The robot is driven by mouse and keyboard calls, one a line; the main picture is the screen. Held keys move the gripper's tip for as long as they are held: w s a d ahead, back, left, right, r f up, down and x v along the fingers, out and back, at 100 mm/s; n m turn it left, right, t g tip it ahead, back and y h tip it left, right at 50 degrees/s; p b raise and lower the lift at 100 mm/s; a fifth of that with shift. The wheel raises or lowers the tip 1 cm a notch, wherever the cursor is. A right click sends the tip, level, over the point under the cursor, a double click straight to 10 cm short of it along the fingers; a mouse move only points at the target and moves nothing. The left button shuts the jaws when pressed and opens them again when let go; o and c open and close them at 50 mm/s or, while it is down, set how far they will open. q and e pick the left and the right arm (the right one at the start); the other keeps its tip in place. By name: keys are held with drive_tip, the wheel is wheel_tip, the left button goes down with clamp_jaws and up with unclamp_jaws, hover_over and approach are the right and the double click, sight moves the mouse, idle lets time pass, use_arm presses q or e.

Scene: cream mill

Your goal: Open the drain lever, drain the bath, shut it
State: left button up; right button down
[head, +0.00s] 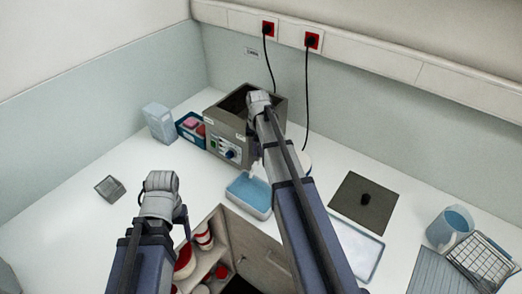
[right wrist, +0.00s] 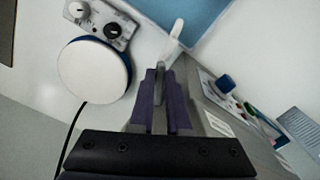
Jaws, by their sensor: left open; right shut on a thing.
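The bath (head: 222,112) is a grey steel box with an open dark top and a control panel on its front. Its side also shows in the right wrist view (right wrist: 222,108). My right gripper (right wrist: 163,72) is shut on the drain lever, beside the bath's right side. A white piece of the lever (right wrist: 175,32) sticks out past the fingertips. My arm hides this spot in the head view. A blue tray (head: 250,208) stands on the bench in front of the bath, close to the lever. My left gripper (head: 180,222) is open and empty over the bench's front edge.
A round white plate with a blue rim and a knobbed unit (right wrist: 95,70) stand near my right gripper. A dark mat (head: 350,212), a blue jug (head: 448,228) and a wire basket (head: 482,262) are at right. An open cupboard (head: 222,232) is below.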

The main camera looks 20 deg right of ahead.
drive_tip(key=shift+w+a+m, duration=0.2)
drive_tip(key=shift+m, duration=0.45)
drive_tip(key=shift+w+a+m, duration=0.15)
drive_tip(key=shift+a+m, duration=0.05)
drive_tip(key=shift+m, duration=0.45)
drive_tip(key=c, duration=0.9)
unclamp_jaws()
